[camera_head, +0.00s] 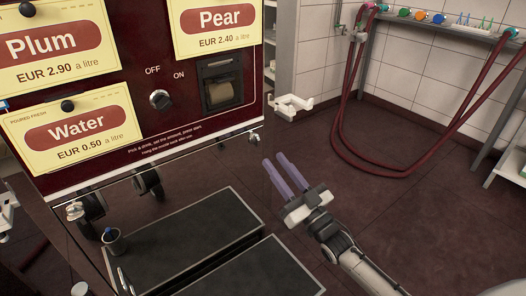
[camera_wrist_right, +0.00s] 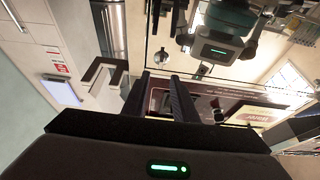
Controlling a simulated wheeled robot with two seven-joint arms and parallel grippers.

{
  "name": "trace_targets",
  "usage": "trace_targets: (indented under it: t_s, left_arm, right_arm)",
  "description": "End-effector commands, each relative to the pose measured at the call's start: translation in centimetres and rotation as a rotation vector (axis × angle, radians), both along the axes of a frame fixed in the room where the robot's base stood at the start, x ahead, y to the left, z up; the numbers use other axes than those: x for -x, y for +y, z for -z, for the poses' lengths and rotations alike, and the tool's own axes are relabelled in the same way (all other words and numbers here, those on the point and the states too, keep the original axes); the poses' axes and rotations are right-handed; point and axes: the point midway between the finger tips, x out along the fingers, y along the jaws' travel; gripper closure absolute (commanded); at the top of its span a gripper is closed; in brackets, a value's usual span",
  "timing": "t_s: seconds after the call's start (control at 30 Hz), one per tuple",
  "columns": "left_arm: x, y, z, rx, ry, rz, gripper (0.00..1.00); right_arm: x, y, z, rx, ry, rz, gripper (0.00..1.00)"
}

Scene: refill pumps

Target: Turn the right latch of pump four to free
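No pump marked four and no latch that I can make out as its right latch shows in either view. A dark red drinks machine (camera_head: 130,95) with price signs for plum, pear and water fills the upper left of the head view. My right gripper (camera_head: 276,161) has two purple fingers, pointing up and left, with a gap between them. It is empty, in front of the machine's lower right corner and apart from it. In the right wrist view the same fingers (camera_wrist_right: 160,80) stand apart with nothing between them. My left gripper is not recognisable in either view.
An off/on knob (camera_head: 160,99) sits on the machine's front. A white bracket (camera_head: 290,106) sticks out at its right side. Dark trays (camera_head: 195,235) lie low in front. Red hoses (camera_head: 400,170) hang from a rack at the right. The floor (camera_head: 440,225) there is clear.

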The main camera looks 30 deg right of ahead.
Motion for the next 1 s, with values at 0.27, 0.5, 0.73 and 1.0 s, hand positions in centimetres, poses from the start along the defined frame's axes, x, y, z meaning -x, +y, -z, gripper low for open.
trace_targets:
  t_s: [0.27,0.5,0.73,1.0]
  left_arm:
    - [0.1,-0.1,0.7,0.006,0.006,-0.002,0.69]
    - [-0.1,-0.3,0.7,0.007,0.014,0.006,0.69]
    - [-0.7,-0.4,0.2,0.007,0.0,0.008,0.69]
    - [-0.5,-0.4,0.4,0.007,0.004,0.008,0.69]
  right_arm:
    - [-4.6,0.7,-1.9,0.0,0.0,0.0,0.74]
    - [-6.4,0.9,-2.5,0.0,0.003,0.0,0.74]
    - [-6.4,1.0,-2.6,0.0,0.003,0.0,0.74]
    - [-6.4,1.0,-2.6,0.0,0.003,0.0,1.0]
